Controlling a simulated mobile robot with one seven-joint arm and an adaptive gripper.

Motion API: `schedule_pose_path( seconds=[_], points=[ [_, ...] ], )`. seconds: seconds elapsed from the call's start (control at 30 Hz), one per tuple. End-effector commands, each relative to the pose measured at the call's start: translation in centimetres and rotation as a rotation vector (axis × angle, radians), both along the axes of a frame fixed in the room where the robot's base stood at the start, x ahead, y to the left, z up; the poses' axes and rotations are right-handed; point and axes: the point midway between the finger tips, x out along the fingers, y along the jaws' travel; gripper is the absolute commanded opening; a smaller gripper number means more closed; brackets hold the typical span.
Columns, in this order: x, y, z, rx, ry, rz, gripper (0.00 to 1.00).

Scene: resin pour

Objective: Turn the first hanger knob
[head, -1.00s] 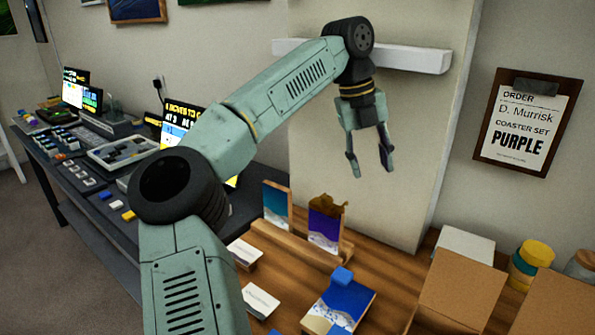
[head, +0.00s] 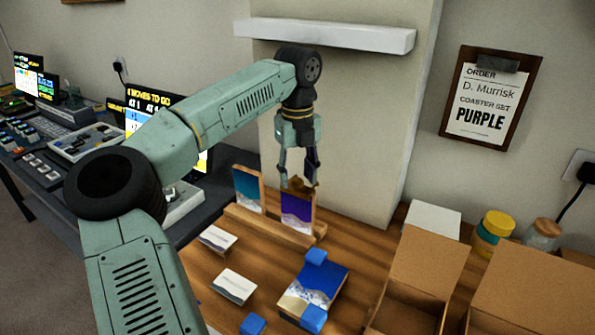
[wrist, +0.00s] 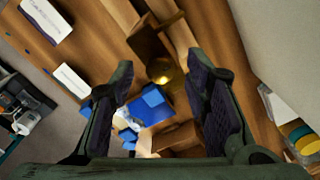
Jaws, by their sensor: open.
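A brown-gold knob-like piece (head: 299,184) sits at the top edge of the purple and white panel (head: 296,210), which stands in a wooden rack (head: 262,230). In the wrist view a round golden knob (wrist: 160,70) shows between the fingers, beside a dark brown piece (wrist: 148,42). I take it for the hanger knob. My gripper (head: 298,178) points down just over the panel's top, fingers apart and nothing held. In the wrist view my gripper (wrist: 161,82) has open space between its pads. I cannot tell whether a finger touches the knob.
A blue panel (head: 248,190) stands to the left in the rack. A blue and white piece (head: 322,282) with blue blocks lies in front. White cards (head: 233,286) lie on the wooden table. Open cardboard boxes (head: 425,260) stand at right. A wall shelf (head: 325,36) is above.

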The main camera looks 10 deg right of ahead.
Motion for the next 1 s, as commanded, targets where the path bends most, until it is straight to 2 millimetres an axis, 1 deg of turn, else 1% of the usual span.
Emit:
schedule_pose_path(
  seconds=[0.1,0.3,0.9,0.93,1.0],
  points=[
    [-0.01,-0.01,-0.31,0.0,0.0,-0.001,0.43],
    [-0.01,-0.01,-0.32,0.0,0.0,-0.001,0.43],
    [-0.02,-0.02,-0.27,-0.001,0.0,-0.001,0.03],
    [-0.02,-0.01,-0.27,-0.001,0.0,-0.001,0.01],
    [-0.02,-0.02,-0.27,-0.001,0.0,-0.001,0.0]
  ],
)
